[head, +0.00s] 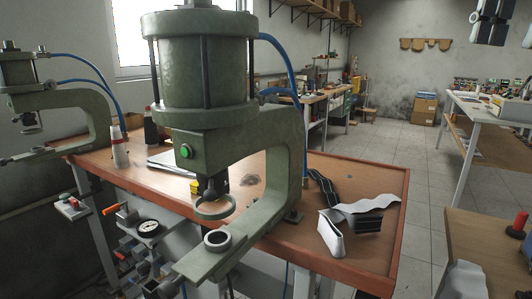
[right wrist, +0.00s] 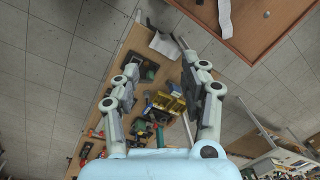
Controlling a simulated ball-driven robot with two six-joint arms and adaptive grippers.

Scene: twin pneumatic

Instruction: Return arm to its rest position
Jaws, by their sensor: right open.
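My right gripper (head: 490,38) shows in part at the top right edge of the head view, raised in the air and clear of the benches. In the right wrist view my right gripper (right wrist: 158,58) is open, its two fingers wide apart with nothing between them. Below its fingers, well apart from them, is a wooden bench with scattered tools. My left gripper is in neither view.
A green pneumatic press (head: 205,70) stands on the wooden workbench (head: 350,180), with a second press (head: 60,105) at left. White and black strips (head: 335,230) lie on its right end. The tool bench (right wrist: 125,95) holds a yellow bin (right wrist: 170,103). Tiled floor (head: 385,150) is clear between benches.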

